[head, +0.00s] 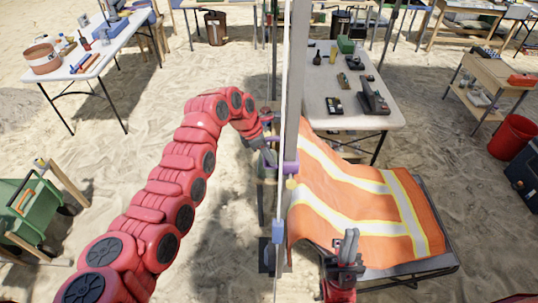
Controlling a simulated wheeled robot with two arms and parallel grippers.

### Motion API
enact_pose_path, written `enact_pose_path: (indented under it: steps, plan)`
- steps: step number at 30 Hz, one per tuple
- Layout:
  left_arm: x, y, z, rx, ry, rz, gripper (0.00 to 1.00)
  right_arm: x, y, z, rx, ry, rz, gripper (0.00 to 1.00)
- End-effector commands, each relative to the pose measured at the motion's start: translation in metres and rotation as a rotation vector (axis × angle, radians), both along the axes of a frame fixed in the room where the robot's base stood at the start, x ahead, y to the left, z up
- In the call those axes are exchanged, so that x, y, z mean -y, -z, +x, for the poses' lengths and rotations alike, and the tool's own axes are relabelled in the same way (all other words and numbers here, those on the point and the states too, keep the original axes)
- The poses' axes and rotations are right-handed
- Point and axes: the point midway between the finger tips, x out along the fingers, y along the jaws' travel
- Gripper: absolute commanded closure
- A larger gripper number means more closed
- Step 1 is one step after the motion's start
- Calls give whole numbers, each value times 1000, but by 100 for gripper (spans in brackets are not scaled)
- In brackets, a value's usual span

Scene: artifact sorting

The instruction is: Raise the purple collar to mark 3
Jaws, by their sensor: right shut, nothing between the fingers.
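The purple collar (290,168) sits around the tall grey post (299,100) near the middle of the head view. No mark numbers can be read on the post. My left arm reaches in from the left and bends down. Its gripper (268,150) is at the left side of the purple collar, small and partly hidden, so I cannot tell whether it touches or grips it. My right gripper (350,242) is shut and empty, low in front of the orange cloth, right of the post and below the collar.
A pale blue block (277,230) is lower on the thin white line beside the post. An orange and silver striped cloth (330,185) drapes over a low dark frame. A white table (325,135) with tools stands behind. A green cart (30,210) is at left.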

Motion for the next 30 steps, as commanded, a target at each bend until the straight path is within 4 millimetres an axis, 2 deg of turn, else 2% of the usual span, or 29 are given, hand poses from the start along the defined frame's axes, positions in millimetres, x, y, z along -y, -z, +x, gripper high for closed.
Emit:
enact_pose_path:
  steps: [1, 3, 30]
  plan:
    - [0, 0, 0, 0, 0, 0, 88, 0, 0, 0, 0, 0, 0, 100]
    - [0, 0, 0, 0, 0, 0, 100, 0, 0, 0, 0, 0, 0, 100]
    - [0, 0, 0, 0, 0, -1, 100, 0, 0, 0, 0, 0, 0, 100]
